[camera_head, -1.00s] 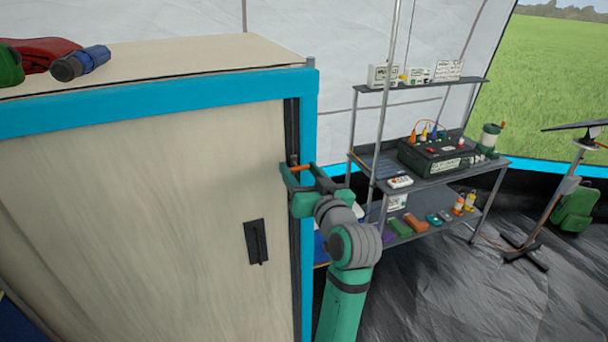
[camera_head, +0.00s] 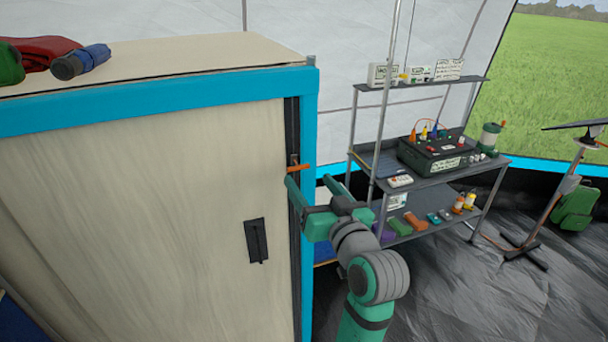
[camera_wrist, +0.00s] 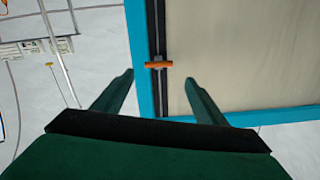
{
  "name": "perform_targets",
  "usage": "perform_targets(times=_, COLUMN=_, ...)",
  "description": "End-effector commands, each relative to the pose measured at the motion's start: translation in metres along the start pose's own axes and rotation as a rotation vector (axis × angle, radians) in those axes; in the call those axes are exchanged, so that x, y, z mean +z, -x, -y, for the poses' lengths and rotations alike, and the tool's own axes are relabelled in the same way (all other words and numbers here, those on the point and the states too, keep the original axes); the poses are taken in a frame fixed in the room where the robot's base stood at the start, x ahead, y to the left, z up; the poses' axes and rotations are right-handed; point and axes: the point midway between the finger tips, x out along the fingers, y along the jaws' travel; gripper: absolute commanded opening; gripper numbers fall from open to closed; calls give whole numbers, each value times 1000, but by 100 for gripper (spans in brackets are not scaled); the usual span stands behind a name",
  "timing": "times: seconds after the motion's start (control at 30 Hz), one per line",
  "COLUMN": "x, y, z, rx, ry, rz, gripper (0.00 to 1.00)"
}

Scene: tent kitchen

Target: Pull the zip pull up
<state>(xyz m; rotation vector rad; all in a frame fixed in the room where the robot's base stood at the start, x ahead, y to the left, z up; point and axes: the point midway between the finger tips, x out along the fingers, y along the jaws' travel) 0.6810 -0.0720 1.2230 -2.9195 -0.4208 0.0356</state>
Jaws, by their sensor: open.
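The zip pull is a small orange bar (camera_head: 299,168) near the top of the dark zip track (camera_head: 294,225) on the right edge of the cabinet's beige front. In the wrist view the orange zip pull (camera_wrist: 159,65) lies across the dark zip track, just beyond and between the finger tips. My gripper (camera_head: 308,179) is open and empty, a little below and to the right of the pull in the head view. Its fingers appear apart from the pull. In the wrist view the gripper (camera_wrist: 160,76) shows both green fingers spread.
The cabinet has a blue frame (camera_head: 160,103) and a dark recessed handle (camera_head: 256,241). Rolled cloths (camera_head: 80,62) lie on its top. A metal shelf rack (camera_head: 450,178) with boxes and several small items stands to the right. Dark floor (camera_head: 440,300) is open at the lower right.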

Motion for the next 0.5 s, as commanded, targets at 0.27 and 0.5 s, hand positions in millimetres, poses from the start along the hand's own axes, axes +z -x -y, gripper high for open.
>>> perform_targets(times=0.27, x=0, y=33, z=1, rx=-1, ry=1, rz=0, gripper=66)
perform_targets(times=0.5, x=0, y=37, z=2, rx=-3, ry=1, rz=0, gripper=66)
